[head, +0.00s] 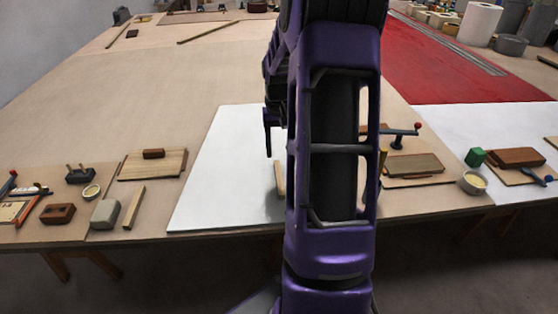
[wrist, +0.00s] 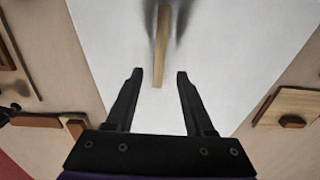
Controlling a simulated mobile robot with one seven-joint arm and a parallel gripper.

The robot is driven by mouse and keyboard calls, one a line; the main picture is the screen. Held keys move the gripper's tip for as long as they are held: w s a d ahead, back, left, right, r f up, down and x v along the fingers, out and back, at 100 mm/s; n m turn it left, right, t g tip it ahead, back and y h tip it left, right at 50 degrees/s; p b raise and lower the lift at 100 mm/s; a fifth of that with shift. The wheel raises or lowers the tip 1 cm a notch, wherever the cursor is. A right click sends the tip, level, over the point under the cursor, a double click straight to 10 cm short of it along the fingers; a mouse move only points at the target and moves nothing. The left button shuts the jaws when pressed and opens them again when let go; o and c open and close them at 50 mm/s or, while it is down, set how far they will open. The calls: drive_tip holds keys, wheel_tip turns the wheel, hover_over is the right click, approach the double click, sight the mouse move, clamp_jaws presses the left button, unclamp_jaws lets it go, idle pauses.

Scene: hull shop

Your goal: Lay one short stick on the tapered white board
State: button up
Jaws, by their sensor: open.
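The tapered white board (head: 222,165) lies on the table in the middle of the head view and fills the centre of the wrist view (wrist: 230,55). One short pale wooden stick (wrist: 161,45) lies on it; in the head view it shows partly beside my arm (head: 279,180). My gripper (wrist: 157,75) is open and empty above the board. The stick's near end lies between the fingertips in the picture, and the fingers do not touch it. Another short stick (head: 134,207) lies on the table left of the board. My arm hides part of the board.
Left of the board are a wooden board with a brown block (head: 153,154), a grey block (head: 105,214) and a small cup (head: 91,191). Right are stacked boards (head: 414,165) and a cup (head: 472,182). The board's left part is bare.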

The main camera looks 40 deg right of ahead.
drive_tip(key=shift+r, duration=1.7)
